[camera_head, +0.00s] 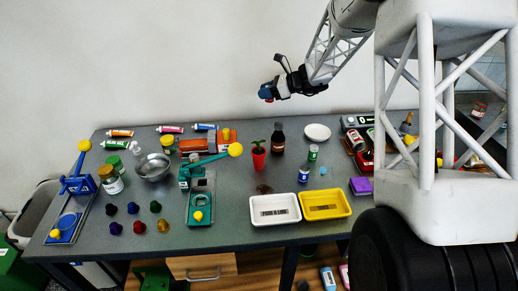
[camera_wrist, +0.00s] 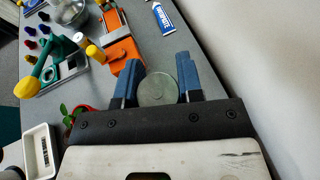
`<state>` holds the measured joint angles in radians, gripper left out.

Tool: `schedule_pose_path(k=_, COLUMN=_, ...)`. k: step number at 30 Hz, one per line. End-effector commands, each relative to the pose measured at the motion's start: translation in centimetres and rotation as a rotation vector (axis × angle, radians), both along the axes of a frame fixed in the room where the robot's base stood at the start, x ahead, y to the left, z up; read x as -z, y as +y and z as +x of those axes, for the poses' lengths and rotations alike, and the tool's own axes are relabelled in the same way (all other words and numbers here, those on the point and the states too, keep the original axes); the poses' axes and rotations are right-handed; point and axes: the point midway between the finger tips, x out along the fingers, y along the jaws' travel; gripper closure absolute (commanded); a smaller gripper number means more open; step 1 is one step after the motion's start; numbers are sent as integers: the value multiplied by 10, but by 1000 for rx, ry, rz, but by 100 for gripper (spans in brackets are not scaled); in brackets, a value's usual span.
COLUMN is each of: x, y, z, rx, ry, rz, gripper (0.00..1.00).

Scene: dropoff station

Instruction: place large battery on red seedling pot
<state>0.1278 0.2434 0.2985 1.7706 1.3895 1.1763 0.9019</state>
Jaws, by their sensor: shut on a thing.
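The red seedling pot (camera_head: 258,161) with a green seedling stands upright on the grey table, near its middle. In the wrist view the pot (camera_wrist: 82,109) shows at the left, partly hidden behind my gripper's body. My gripper (camera_head: 265,93) is high above the table, apart from the pot. In the wrist view the blue fingers of my gripper (camera_wrist: 158,82) are shut on a round grey-green thing, apparently the large battery (camera_wrist: 158,90), seen end-on. Its far end is hidden. In the head view it is too small to make out clearly.
A dark bottle (camera_head: 278,138) stands right of the pot. A white tray (camera_head: 275,222) and a yellow tray (camera_head: 348,205) lie in front. A teal device with a yellow-knobbed lever (camera_head: 200,200) stands to the left. An orange device (camera_wrist: 121,45) shows beyond my fingers.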

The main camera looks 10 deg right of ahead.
Motion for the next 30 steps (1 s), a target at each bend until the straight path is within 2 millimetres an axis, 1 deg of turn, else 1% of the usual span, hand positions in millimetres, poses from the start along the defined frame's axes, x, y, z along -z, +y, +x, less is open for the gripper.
schedule_pose_path(k=1, x=-12, y=0, z=0, rx=-1, ry=-4, rz=-1, gripper=93)
schedule_pose_path(k=3, x=-25, y=0, z=-1, rx=-1, ry=-4, rz=-1, gripper=93)
schedule_pose_path(k=5, x=-22, y=1, z=-9, rx=-3, ry=1, rz=-1, gripper=93)
schedule_pose_path(k=11, x=-25, y=2, z=-36, rx=-12, ry=1, rz=-2, gripper=93)
schedule_pose_path(k=14, x=-27, y=4, z=-53, rx=-17, ry=0, rz=-2, gripper=93)
schedule_pose_path(k=30, x=-34, y=14, z=-171, rx=-59, ry=1, rz=-5, gripper=93)
